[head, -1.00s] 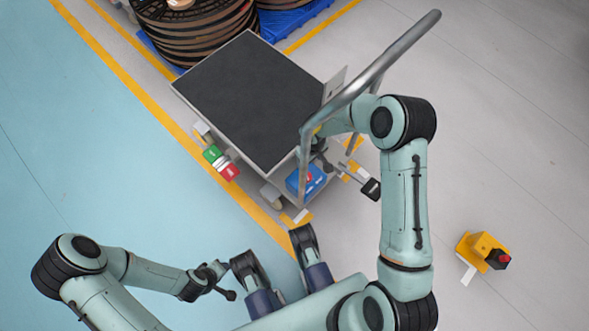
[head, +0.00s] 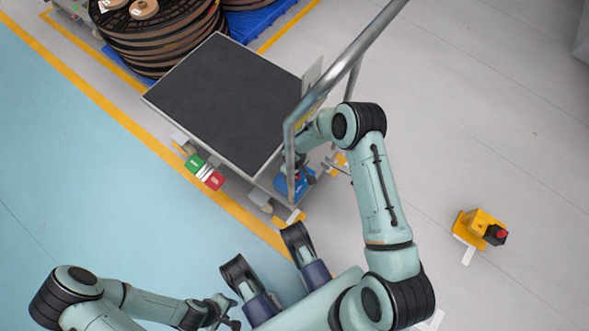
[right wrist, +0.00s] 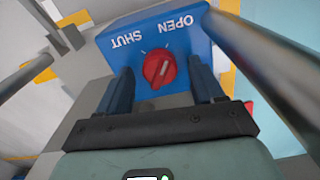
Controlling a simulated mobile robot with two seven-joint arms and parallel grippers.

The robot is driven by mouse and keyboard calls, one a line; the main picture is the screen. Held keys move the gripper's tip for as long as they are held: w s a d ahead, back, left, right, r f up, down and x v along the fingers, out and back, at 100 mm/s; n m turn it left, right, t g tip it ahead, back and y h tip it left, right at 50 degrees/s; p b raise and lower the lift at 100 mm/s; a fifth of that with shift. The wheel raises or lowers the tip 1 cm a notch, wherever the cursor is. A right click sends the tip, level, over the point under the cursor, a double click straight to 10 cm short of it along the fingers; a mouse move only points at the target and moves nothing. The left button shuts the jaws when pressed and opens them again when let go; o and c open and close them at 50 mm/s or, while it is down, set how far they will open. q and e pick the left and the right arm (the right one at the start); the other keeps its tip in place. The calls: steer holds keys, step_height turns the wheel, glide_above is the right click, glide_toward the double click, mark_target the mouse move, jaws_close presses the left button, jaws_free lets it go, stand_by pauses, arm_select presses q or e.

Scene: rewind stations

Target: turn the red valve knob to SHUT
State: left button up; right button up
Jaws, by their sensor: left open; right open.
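The red valve knob (right wrist: 159,70) sits on a blue box (right wrist: 125,25) marked SHUT and OPEN, whose letters appear upside down in the right wrist view. The knob's pale ridge is slanted; I cannot tell exactly which mark it points at. My right gripper (right wrist: 162,82) is open, with one dark blue finger on each side of the knob in that view. I cannot tell whether they touch it. In the head view the blue box (head: 288,186) is partly hidden by the cart handle and my right arm. My left gripper (head: 225,312) is open and empty, far from the box.
A cart with a dark top (head: 230,100) and a tall metal handle (head: 340,80) stands beside the box. Green (head: 195,163) and red (head: 214,180) blocks sit at its left side. A yellow device with a red button (head: 482,228) is on open floor at right.

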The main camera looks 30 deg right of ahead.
steer(key=shift+f, duration=0.2)
steer(key=c, duration=1.1)
steer(key=shift+o, duration=0.2)
